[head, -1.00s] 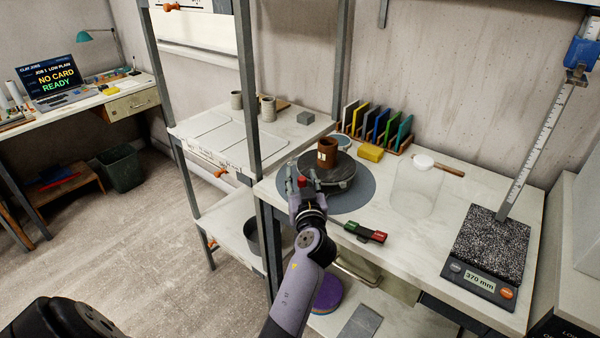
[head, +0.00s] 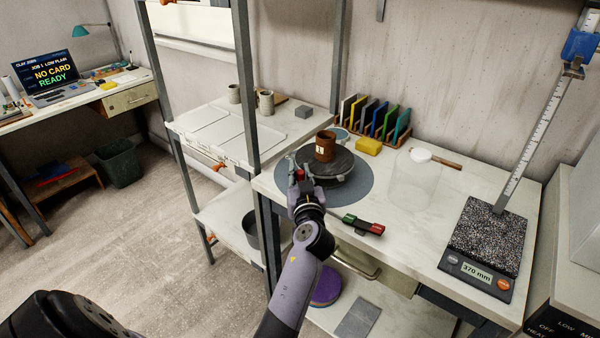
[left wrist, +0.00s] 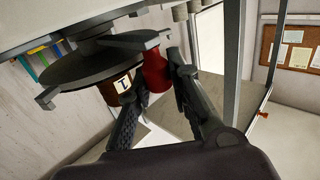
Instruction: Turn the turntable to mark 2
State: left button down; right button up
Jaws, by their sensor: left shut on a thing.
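The turntable (head: 341,169) is a dark round disc on a blue-grey round mat (head: 364,187) at the bench's left end. A brown clay pot (head: 326,143) stands upright on it, with a pale numbered tag facing me. My left gripper (head: 301,175) is at the disc's near left edge, shut on a red knob (head: 299,174) on an arm of the turntable. In the left wrist view, the red knob (left wrist: 155,73) is between my fingers, beside the dark disc (left wrist: 75,75) and the tagged pot. My right gripper is out of view.
A red and green control (head: 364,224) lies near the front edge. A clear container (head: 413,180), yellow block (head: 368,146) and rack of coloured plates (head: 374,118) stand beyond. A shelf post (head: 247,75) rises left of my arm.

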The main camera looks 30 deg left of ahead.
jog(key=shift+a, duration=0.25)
pick_arm(q)
jog(key=shift+a+r, duration=0.1)
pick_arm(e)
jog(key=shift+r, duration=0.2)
